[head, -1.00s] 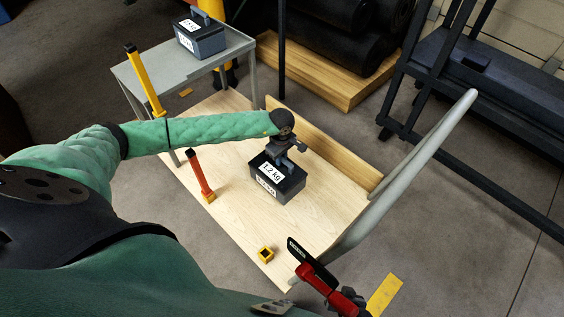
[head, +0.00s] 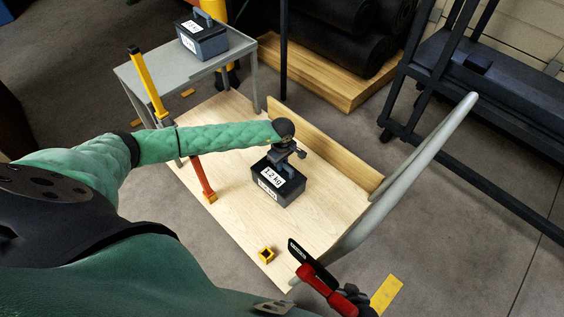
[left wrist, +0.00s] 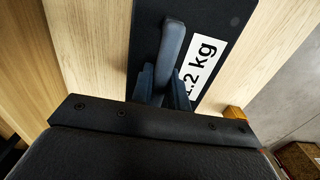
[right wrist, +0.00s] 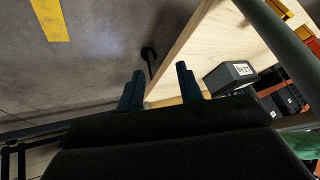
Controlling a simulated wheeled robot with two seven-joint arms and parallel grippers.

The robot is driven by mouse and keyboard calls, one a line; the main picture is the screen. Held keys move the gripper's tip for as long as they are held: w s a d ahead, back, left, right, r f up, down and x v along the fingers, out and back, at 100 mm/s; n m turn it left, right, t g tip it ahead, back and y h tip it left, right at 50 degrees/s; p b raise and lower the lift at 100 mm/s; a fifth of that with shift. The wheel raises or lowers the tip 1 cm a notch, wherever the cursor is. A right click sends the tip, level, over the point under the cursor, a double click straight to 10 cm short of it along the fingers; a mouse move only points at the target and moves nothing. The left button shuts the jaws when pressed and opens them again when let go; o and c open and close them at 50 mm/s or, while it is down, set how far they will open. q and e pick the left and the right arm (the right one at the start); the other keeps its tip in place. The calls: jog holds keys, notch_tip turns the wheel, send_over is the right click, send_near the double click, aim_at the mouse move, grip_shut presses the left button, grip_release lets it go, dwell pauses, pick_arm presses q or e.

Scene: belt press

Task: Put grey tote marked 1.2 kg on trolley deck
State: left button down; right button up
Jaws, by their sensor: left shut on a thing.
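The grey tote marked 1.2 kg (head: 290,186) is upright over the pale wooden trolley deck (head: 320,222), around its middle. It rests on the deck or hangs just above it; I cannot tell which. My left gripper (head: 287,160) is above the tote and shut on its handle. In the left wrist view the fingers (left wrist: 162,88) are on either side of the handle (left wrist: 172,45), with the 1.2 kg label beside it. In the right wrist view my right gripper (right wrist: 160,90) has its fingers apart with nothing between them.
A second grey tote (head: 203,40) stands on a grey table (head: 175,80) behind the deck. A wooden board (head: 325,145) edges the deck's far side. Yellow (head: 148,85) and red (head: 203,180) posts, a yellow socket (head: 267,255) and a grey handle bar (head: 420,155) stand around it.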

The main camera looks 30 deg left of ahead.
pick_arm(q)
jog(key=shift+w+r, duration=0.1)
pick_arm(e)
jog(key=shift+f, duration=0.2)
pick_arm(q)
jog(key=c, duration=1.4)
grip_release()
jog(key=shift+o, duration=0.2)
pick_arm(e)
jog(key=shift+s+f, duration=0.2)
jog(key=shift+f, duration=0.25)
jog(key=shift+r, duration=0.15)
